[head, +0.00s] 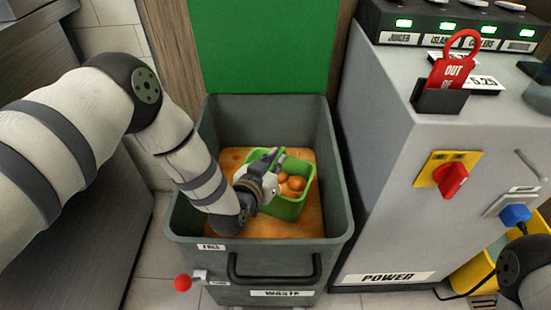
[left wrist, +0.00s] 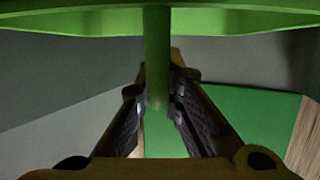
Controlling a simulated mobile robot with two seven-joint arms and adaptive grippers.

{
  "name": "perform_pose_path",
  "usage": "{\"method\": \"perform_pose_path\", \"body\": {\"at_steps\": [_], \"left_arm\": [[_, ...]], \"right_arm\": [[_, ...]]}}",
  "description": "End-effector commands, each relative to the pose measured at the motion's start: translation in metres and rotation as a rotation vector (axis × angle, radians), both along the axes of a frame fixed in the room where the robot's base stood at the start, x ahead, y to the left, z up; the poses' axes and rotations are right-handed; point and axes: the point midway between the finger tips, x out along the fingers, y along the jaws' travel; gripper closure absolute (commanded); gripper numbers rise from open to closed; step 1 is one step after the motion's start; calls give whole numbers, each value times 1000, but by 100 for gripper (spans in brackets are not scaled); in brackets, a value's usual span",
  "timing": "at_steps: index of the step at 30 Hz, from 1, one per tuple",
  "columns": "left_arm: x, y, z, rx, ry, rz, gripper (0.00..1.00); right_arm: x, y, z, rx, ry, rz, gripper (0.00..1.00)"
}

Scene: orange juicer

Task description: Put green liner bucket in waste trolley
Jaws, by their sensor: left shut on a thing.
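The green liner bucket (head: 289,208) is inside the grey waste trolley (head: 190,225), with several orange round pieces in it. The trolley holds an orange mass around the bucket. I cannot tell whether the bucket rests on that mass or hangs just above it. My left gripper (head: 270,172) reaches down into the trolley and is shut on the bucket at its left side. In the left wrist view, the fingers of my gripper (left wrist: 158,85) close around a narrow green bar below the bucket's wide green rim (left wrist: 70,20). My right gripper is out of view.
A green panel (head: 262,45) stands behind the trolley. A grey cabinet (head: 385,165) with a red switch (head: 452,178) stands close on the right, with a blue plug (head: 515,215) and a yellow container (head: 475,272) beyond. A red ball knob (head: 183,282) sticks out at the trolley's front left.

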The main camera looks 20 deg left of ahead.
Motion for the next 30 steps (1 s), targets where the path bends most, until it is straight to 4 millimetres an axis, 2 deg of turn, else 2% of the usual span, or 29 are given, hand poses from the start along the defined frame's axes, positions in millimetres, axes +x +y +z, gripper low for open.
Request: {"method": "perform_pose_path", "body": {"at_steps": [1, 3, 11, 13, 15, 21, 24, 30], "left_arm": [[0, 0, -1, 0, 0, 0, 88], [0, 0, 0, 0, 0, 0, 72], [0, 0, 0, 0, -1, 1, 72], [1, 0, 6, 0, -2, 1, 72], [0, 1, 19, 1, -5, 2, 72], [-46, 6, 29, 1, 0, 0, 72], [-62, 8, 33, 1, 0, 0, 72], [-71, 9, 34, 0, -1, 1, 72]], "right_arm": [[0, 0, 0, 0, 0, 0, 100], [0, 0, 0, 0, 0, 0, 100], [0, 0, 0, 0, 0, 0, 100], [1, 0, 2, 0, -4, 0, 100], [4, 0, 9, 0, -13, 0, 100], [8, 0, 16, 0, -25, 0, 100], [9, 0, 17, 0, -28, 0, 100], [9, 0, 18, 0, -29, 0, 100]]}}
